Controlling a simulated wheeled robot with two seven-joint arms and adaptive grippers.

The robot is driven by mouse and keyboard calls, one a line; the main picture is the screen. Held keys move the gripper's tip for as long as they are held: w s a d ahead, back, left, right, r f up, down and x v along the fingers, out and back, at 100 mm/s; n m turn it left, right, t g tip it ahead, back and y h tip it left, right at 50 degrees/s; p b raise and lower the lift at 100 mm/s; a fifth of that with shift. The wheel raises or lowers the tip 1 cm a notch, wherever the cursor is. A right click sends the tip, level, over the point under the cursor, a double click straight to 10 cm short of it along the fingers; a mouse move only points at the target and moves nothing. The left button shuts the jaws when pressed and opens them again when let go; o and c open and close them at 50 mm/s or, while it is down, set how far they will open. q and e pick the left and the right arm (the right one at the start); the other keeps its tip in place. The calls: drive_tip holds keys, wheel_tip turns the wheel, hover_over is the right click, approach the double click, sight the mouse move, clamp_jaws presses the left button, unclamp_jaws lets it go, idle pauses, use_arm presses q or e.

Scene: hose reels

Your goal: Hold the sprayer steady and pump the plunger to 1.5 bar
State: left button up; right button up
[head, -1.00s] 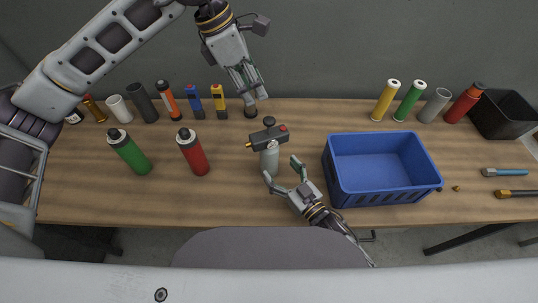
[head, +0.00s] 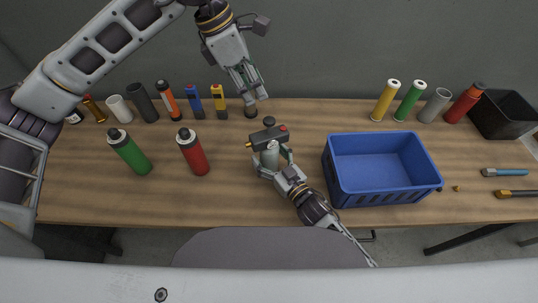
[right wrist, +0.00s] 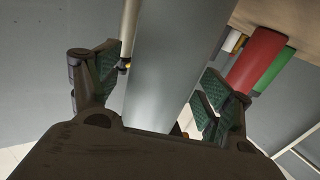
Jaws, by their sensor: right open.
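The sprayer (head: 271,158) stands upright on the table near the middle, with a grey body, a dark head with a red part and a brass nozzle, and a dark plunger knob (head: 269,121) on top. My right gripper (head: 272,160) is open, with its fingers on either side of the sprayer body. In the right wrist view the grey body (right wrist: 178,70) stands between the two green-padded fingers (right wrist: 155,92), and gaps show beside it. My left gripper (head: 256,92) is above the back of the table, higher than the sprayer; whether its fingers are parted is unclear.
A red bottle (head: 194,153) and a green bottle (head: 130,153) stand left of the sprayer. A blue crate (head: 383,196) is to its right. Several tubes and tools line the back edge. A black bin (head: 505,117) and two brushes are at far right.

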drive_tip(key=shift+w+a, duration=0.1)
drive_tip(key=shift+w, duration=0.05)
drive_tip(key=c, duration=1.4)
use_arm(q)
clamp_jaws()
drive_tip(key=shift+f, duration=0.1)
idle(0.9)
